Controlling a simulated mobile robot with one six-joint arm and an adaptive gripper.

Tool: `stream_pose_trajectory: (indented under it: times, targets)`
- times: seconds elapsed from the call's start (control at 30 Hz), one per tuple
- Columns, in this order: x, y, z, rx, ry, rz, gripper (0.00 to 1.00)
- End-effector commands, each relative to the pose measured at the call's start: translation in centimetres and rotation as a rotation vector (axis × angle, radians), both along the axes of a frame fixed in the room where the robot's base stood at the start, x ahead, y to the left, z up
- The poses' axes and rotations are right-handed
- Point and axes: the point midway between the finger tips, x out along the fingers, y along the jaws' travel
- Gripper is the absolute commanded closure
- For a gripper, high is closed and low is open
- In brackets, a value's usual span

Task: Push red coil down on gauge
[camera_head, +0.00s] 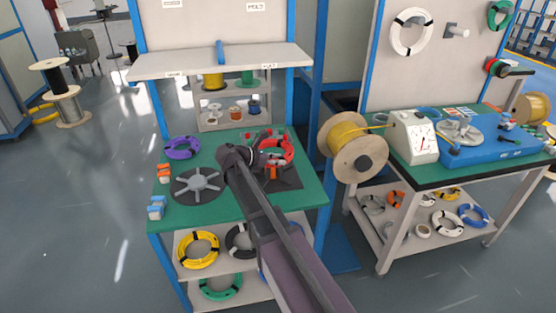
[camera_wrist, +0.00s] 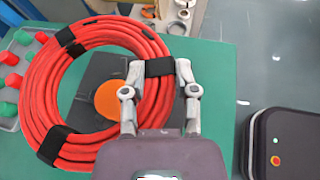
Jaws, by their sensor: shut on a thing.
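The red coil (camera_wrist: 52,92) is bound with black bands and fills the left of the wrist view. It also shows in the head view (camera_head: 285,143), beyond the end of my arm. My gripper (camera_wrist: 160,70) is shut on the coil at a black band, one finger on each side. An orange round piece (camera_wrist: 109,100) on a dark plate (camera_wrist: 94,72), seemingly the gauge, shows through the coil's opening, towards its right side. In the head view the dark plate (camera_head: 291,180) is partly behind my arm. I cannot tell how high the coil is above it.
The green tabletop (camera_head: 223,207) also holds a purple coil (camera_head: 182,148), a grey spoked disc (camera_head: 198,186) and small orange and blue blocks at the left edge. A tray (camera_wrist: 7,122) of red and green pieces lies left of the coil. A yellow spool (camera_head: 355,148) stands right.

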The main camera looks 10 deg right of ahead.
Motion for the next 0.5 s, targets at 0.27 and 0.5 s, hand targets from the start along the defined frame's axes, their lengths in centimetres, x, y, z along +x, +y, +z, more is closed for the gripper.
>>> stream_pose_trajectory:
  times: [0.27,0.5]
  targets:
    - [0.0,0.0,-2.2,-0.001,0.000,0.000,1.00]
    - [0.0,0.0,-2.8,-0.001,-0.001,0.001,1.00]
